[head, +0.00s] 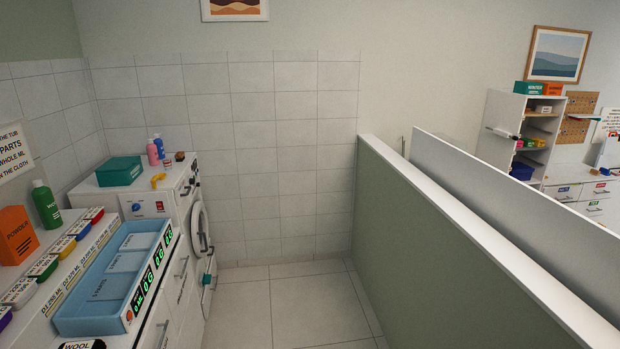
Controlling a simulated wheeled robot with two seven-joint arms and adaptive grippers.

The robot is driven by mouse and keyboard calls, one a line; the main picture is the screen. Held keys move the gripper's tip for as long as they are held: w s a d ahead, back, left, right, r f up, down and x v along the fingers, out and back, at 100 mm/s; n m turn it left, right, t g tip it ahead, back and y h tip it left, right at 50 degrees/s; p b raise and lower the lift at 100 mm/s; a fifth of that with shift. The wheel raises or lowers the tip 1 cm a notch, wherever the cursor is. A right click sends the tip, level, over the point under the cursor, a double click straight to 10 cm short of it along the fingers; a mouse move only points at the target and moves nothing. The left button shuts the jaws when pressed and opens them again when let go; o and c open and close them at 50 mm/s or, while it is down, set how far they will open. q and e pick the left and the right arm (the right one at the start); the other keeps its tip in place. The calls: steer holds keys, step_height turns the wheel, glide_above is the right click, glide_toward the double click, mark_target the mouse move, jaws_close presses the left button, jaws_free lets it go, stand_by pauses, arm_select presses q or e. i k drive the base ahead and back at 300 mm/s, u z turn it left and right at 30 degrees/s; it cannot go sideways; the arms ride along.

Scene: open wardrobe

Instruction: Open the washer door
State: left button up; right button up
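The white washer (184,196) stands against the tiled back wall at the left, seen at a steep angle from its front side. Its round door (199,229) is a pale ring on the front face, facing right toward the aisle. The door looks flush with the front, but the angle is too steep to be sure that it is fully shut. A small handle-like part shows at the door's right edge. Neither of my grippers is in view.
A counter with a blue divided tray (75,322), an orange powder box (15,236) and a green bottle (46,205) runs along the left. A green box (119,171) sits on top at the back. A low partition (440,225) bounds the right; the tiled floor (300,305) between is clear.

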mark_target(199, 207)
steer(key=z, duration=0.05)
steer(key=i, duration=2.05)
steer(key=u, duration=0.85)
steer(key=i, duration=1.85)
steer(key=u, duration=1)
